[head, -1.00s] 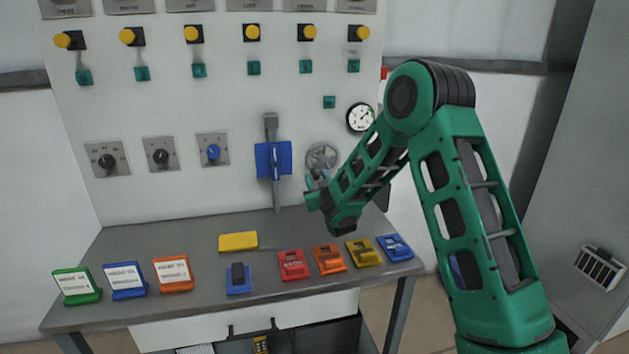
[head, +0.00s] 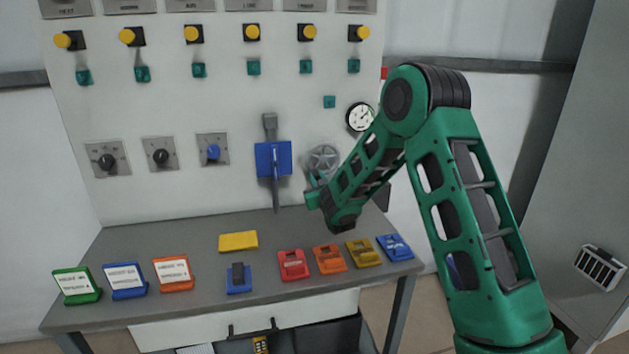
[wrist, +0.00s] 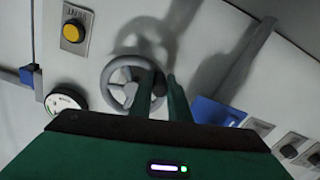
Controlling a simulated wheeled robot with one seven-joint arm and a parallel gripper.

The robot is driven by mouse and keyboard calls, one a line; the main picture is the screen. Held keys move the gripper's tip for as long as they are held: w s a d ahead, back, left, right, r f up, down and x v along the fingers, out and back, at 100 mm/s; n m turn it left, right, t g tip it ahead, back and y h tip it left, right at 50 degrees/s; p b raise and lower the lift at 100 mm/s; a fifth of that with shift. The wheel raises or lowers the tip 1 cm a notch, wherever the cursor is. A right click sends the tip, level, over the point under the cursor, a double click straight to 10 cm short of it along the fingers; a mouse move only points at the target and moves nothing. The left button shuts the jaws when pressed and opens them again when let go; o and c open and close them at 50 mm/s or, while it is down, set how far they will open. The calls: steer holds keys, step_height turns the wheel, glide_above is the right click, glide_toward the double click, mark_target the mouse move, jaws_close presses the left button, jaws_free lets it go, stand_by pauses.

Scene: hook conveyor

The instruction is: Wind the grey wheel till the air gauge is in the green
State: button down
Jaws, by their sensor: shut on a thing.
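The grey wheel (head: 323,157) is a spoked handwheel on the pale panel, partly behind my arm. It also shows in the wrist view (wrist: 112,83), where my gripper (wrist: 160,84) is shut on a dark handle at its right rim. In the head view my gripper (head: 314,178) is at the wheel's lower left, with its fingertips partly hidden. The air gauge (head: 361,117) is a round white dial with a dark rim, up and right of the wheel. It also shows in the wrist view (wrist: 66,101). Its needle is too small to read against the green.
A blue plate with a grey lever (head: 273,160) stands just left of the wheel. Dials, yellow buttons (head: 253,32) and teal tags cover the panel. The table (head: 200,220) below carries several coloured blocks and label stands.

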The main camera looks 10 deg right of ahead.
steer(key=shift+d+f+n, duration=0.25)
steer(key=shift+d+n, duration=0.35)
steer(key=shift+n, duration=0.75)
steer(key=shift+d+f+n, duration=0.25)
steer(key=shift+d+n, duration=0.35)
steer(key=shift+n, duration=0.8)
steer(key=shift+d+f+n, duration=0.25)
steer(key=shift+d+n, duration=0.35)
steer(key=shift+n, duration=0.75)
steer(key=c, duration=1.7)
jaws_free()
steer(key=shift+o, duration=0.2)
steer(key=shift+s, duration=0.15)
steer(key=s, duration=1)
steer(key=shift+s+d, duration=0.15)
